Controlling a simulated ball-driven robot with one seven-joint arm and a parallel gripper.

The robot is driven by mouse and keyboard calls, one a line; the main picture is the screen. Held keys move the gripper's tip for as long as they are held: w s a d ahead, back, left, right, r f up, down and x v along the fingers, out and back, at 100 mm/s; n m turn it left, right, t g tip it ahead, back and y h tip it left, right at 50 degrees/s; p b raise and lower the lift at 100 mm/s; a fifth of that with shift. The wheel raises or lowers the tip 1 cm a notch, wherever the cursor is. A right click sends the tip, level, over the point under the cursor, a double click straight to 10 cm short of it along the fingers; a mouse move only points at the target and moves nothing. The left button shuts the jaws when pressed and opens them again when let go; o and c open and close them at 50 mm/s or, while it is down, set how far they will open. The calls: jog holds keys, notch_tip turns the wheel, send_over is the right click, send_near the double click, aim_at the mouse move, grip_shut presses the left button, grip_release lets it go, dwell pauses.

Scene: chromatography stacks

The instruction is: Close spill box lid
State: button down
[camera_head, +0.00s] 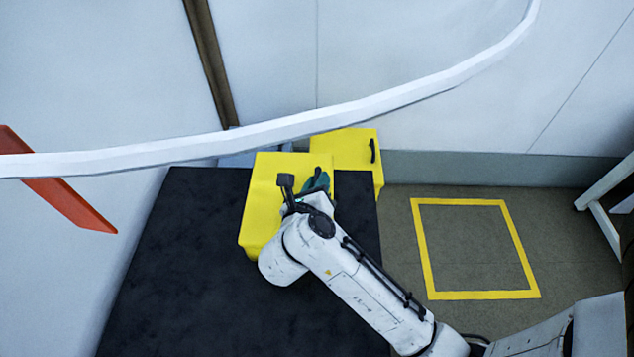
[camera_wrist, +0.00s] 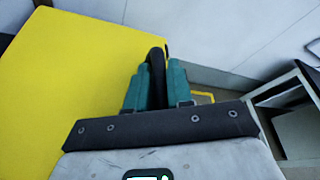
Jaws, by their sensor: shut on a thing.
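A yellow spill box (camera_head: 262,192) stands on the black surface in the head view, its lid a broad yellow panel. The lid also fills the left of the wrist view (camera_wrist: 65,75). I see no open gap, but my arm covers part of the box, so I cannot tell whether the lid is fully down. My gripper (camera_head: 317,182), with teal fingers, is at the box's right side. In the wrist view, my gripper (camera_wrist: 157,88) is shut on a black curved handle (camera_wrist: 157,58) beside the yellow panel.
A second yellow box (camera_head: 343,146) with a black handle (camera_head: 373,150) stands just behind. The black surface (camera_head: 175,260) is bare at left. A yellow floor square (camera_head: 470,202) is empty at right. An orange panel (camera_head: 65,195) juts in at left.

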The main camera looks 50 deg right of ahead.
jog(key=shift+s+f, duration=0.1)
jog(key=shift+f, duration=0.2)
jog(key=c, duration=1.4)
grip_release()
jog(key=shift+r, duration=0.1)
jog(key=b+v, duration=0.1)
jog(key=v, duration=0.9)
jog(key=shift+s+a+r, duration=0.1)
jog(key=shift+s+a, duration=0.05)
jog(key=shift+a, duration=0.2)
